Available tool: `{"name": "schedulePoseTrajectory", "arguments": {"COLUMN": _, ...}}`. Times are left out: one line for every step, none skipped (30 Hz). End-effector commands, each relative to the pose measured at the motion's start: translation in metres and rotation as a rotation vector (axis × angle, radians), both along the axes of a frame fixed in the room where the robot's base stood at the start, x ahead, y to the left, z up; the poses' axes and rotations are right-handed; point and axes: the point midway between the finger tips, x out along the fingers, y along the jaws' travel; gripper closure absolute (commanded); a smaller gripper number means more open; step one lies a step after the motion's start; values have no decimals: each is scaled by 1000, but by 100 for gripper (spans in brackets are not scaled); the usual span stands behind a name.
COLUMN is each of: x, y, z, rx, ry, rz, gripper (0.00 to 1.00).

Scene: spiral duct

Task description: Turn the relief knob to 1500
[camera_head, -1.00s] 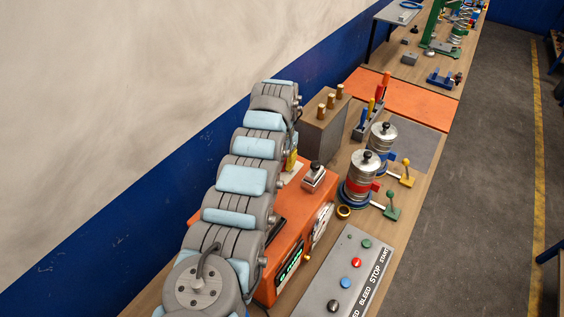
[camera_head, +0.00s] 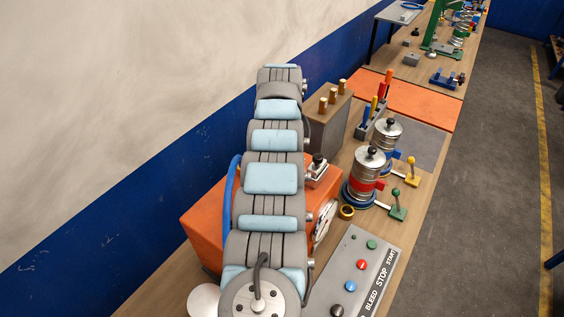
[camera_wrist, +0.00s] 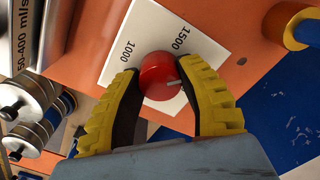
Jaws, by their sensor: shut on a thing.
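The relief knob (camera_wrist: 158,76) is a round red knob in the wrist view, with a short grey pointer mark on its face toward the right. It sits on a white plate (camera_wrist: 152,24) printed "1000" at its upper left and "1500" at its upper right. The mark points to the right, below the "1500" print. My gripper (camera_wrist: 165,82) has its two yellow ribbed fingers shut on the knob, one on each side. In the head view my arm hides the knob and gripper.
The plate is on an orange housing (camera_head: 200,238). Metal cylinders (camera_head: 368,166) stand on the bench to the right in the head view. A grey button panel (camera_head: 352,270) lies in front of them. A yellow-and-blue part (camera_wrist: 298,28) is near the fingers at upper right.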

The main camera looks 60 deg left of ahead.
Motion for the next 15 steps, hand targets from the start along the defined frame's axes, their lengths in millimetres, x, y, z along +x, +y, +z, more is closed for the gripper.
{"name": "schedulePoseTrajectory", "arguments": {"x": 1, "y": -1, "z": -5, "rx": -3, "ry": 0, "rz": 41, "gripper": 98}}
{"name": "schedulePoseTrajectory", "arguments": {"x": 0, "y": -1, "z": -5, "rx": -5, "ry": 0, "rz": 70, "gripper": 98}}
{"name": "schedulePoseTrajectory", "arguments": {"x": 0, "y": -1, "z": -5, "rx": -4, "ry": 0, "rz": 108, "gripper": 98}}
{"name": "schedulePoseTrajectory", "arguments": {"x": 0, "y": 0, "z": -4, "rx": -2, "ry": 0, "rz": 138, "gripper": 98}}
{"name": "schedulePoseTrajectory", "arguments": {"x": 0, "y": 0, "z": -3, "rx": -1, "ry": -1, "rz": 166, "gripper": 98}}
{"name": "schedulePoseTrajectory", "arguments": {"x": 0, "y": 0, "z": -2, "rx": 0, "ry": -1, "rz": 204, "gripper": 98}}
{"name": "schedulePoseTrajectory", "arguments": {"x": 0, "y": 1, "z": -2, "rx": 1, "ry": -1, "rz": 233, "gripper": 98}}
{"name": "schedulePoseTrajectory", "arguments": {"x": 0, "y": 1, "z": -2, "rx": 1, "ry": -1, "rz": 261, "gripper": 98}}
{"name": "schedulePoseTrajectory", "arguments": {"x": 0, "y": 1, "z": -2, "rx": 1, "ry": -1, "rz": 299, "gripper": 98}}
{"name": "schedulePoseTrajectory", "arguments": {"x": 0, "y": 1, "z": -2, "rx": 1, "ry": 0, "rz": 327, "gripper": 98}}
{"name": "schedulePoseTrajectory", "arguments": {"x": 0, "y": 1, "z": -2, "rx": 1, "ry": 0, "rz": 354, "gripper": 98}}
{"name": "schedulePoseTrajectory", "arguments": {"x": 0, "y": 1, "z": -2, "rx": 1, "ry": 0, "rz": 390, "gripper": 98}}
{"name": "schedulePoseTrajectory", "arguments": {"x": 0, "y": 0, "z": -2, "rx": 1, "ry": 0, "rz": 417, "gripper": 98}}
{"name": "schedulePoseTrajectory", "arguments": {"x": 0, "y": 0, "z": -2, "rx": 1, "ry": 0, "rz": 443, "gripper": 98}}
{"name": "schedulePoseTrajectory", "arguments": {"x": 0, "y": 0, "z": -2, "rx": 0, "ry": 0, "rz": 477, "gripper": 98}}
